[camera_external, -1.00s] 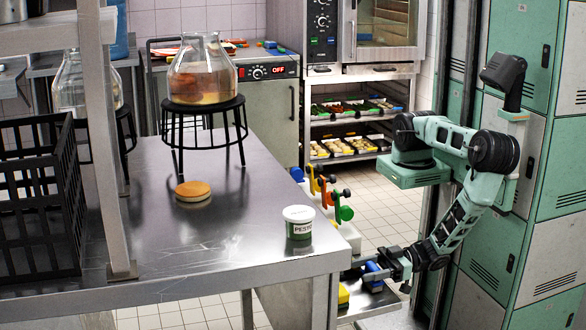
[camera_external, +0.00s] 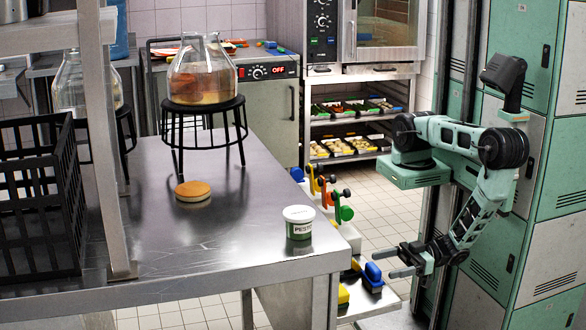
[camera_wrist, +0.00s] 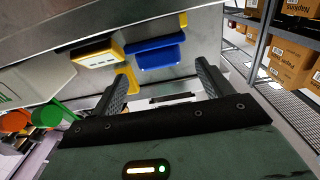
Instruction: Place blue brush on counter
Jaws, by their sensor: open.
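The blue brush (camera_external: 373,278) rests on a low steel surface (camera_external: 378,303) at the right end of the big steel table. In the wrist view the blue brush (camera_wrist: 156,52) lies ahead of the fingers, beside a yellow brush (camera_wrist: 97,55). My gripper (camera_external: 384,263) is open and empty, just right of the blue brush and apart from it. Its two fingers (camera_wrist: 160,80) also show in the wrist view, with nothing between them.
The yellow brush also shows at the table leg (camera_external: 343,295). A pesto tub (camera_external: 298,223) stands near the table's (camera_external: 220,265) corner. Orange and green-handled items (camera_external: 343,213) stand behind it. Green lockers (camera_external: 500,260) are close on the right.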

